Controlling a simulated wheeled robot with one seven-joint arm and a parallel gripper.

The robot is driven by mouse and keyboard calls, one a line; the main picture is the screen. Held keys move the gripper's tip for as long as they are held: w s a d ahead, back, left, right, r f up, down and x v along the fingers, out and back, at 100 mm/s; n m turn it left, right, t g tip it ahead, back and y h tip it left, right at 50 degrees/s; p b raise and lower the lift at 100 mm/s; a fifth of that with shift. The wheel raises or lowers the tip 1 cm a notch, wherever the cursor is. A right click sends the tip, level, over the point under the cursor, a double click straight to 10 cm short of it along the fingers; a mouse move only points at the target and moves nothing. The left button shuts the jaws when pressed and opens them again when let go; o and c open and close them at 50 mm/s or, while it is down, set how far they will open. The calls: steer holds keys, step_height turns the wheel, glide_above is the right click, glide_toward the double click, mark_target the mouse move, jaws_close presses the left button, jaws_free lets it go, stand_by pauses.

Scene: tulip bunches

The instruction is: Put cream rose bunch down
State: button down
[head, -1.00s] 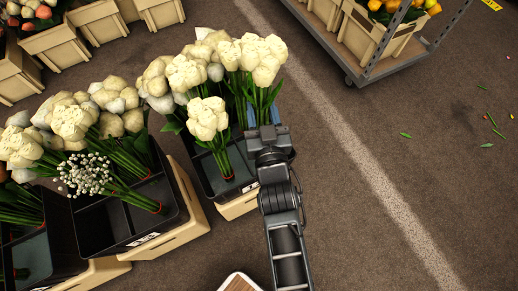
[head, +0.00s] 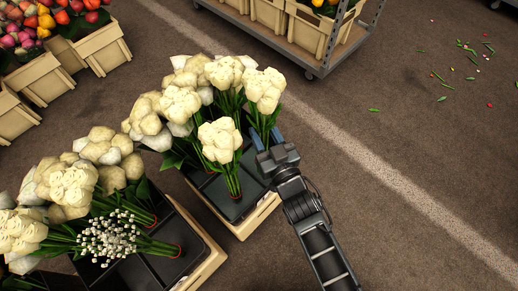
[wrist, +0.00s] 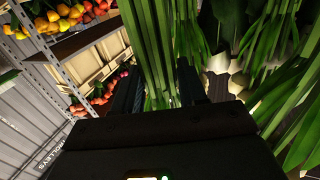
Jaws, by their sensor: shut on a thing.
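In the wrist view, the stems (wrist: 150,45) run between the two dark fingers of my gripper (wrist: 158,90). The lower ends of the held stems are hidden behind the gripper in the head view. Another cream bunch (head: 220,140) stands in the crate just left of the held one.
More cream bunches (head: 180,104) fill the crate's far part. A second crate (head: 140,270) at lower left holds cream bunches and small white flowers (head: 108,235). A trolley (head: 300,60) stands at the top. Open floor (head: 420,150) lies to the right.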

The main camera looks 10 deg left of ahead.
steer(key=shift+f+b, duration=0.7)
steer(key=shift+f, duration=1.6)
steer(key=shift+f, duration=0.15)
steer(key=c, duration=0.6)
jaws_free()
steer(key=shift+s+d+r, duration=0.2)
steer(key=shift+s, duration=0.05)
steer(key=p, duration=0.1)
glide_toward(265, 145)
steer(key=shift+s+d+f, duration=0.1)
steer(key=shift+s+d, duration=0.3)
steer(key=shift+s, duration=0.15)
